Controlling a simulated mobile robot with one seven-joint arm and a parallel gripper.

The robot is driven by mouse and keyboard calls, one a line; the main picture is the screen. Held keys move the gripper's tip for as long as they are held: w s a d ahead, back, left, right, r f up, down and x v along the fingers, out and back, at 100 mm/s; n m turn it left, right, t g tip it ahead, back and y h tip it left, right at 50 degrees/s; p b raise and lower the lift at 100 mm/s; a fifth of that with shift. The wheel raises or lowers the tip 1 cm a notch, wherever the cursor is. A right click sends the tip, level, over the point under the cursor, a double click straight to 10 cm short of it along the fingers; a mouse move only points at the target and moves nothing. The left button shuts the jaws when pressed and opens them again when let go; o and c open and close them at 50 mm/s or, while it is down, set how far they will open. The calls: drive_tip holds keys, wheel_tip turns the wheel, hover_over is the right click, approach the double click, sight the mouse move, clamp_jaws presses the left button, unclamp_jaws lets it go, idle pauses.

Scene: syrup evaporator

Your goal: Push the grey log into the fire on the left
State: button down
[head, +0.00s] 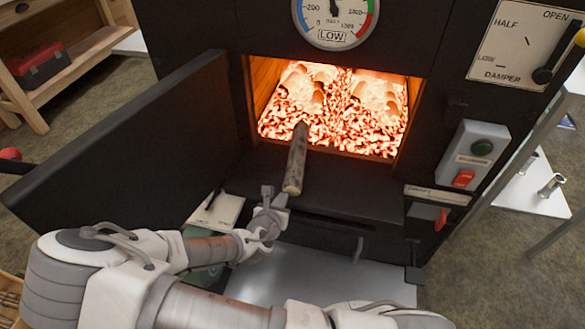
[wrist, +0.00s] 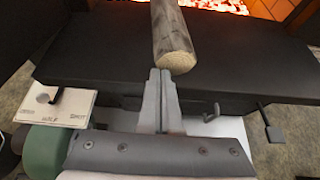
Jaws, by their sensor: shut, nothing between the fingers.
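The grey log (head: 296,160) lies lengthwise through the open firebox mouth, its far end over the glowing coals and its near end over the black ledge. In the wrist view the log's pale cut end (wrist: 175,62) faces me. My gripper (head: 268,192) is shut and empty just in front of that near end. In the wrist view my gripper's fingertips (wrist: 160,75) are at or just short of the log's end; I cannot tell if they touch. The fire (head: 335,105) glows in two beds side by side, and the log's tip is toward the left bed.
The black firebox door (head: 130,150) stands open on the left. The black ledge (head: 345,185) spans below the opening. A red lever (head: 440,217), a switch box (head: 472,158) and a damper plate (head: 520,45) are on the right. A labelled card (head: 215,210) is below left.

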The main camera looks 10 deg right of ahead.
sight(292, 168)
drive_tip(key=shift+w+d, duration=0.65)
drive_tip(key=shift+w, duration=1.2)
drive_tip(key=shift+w+d, duration=0.7)
drive_tip(key=shift+w, duration=1.1)
drive_tip(key=shift+w+d, duration=0.65)
drive_tip(key=shift+w, duration=1.2)
drive_tip(key=p+v, duration=0.1)
drive_tip(key=v, duration=0.2)
drive_tip(key=f+p+v, duration=0.1)
drive_tip(key=p+v, duration=0.1)
drive_tip(key=v, duration=0.2)
drive_tip(key=s+p+v, duration=0.1)
drive_tip(key=v, duration=0.3)
drive_tip(key=shift+s+a+f, duration=0.1)
drive_tip(key=shift+a+f, duration=0.15)
drive_tip(key=shift+f, duration=0.05)
drive_tip(key=shift+s+a+r+p, duration=0.15)
drive_tip(key=shift+s+p, duration=0.2)
drive_tip(key=shift+s, duration=0.25)
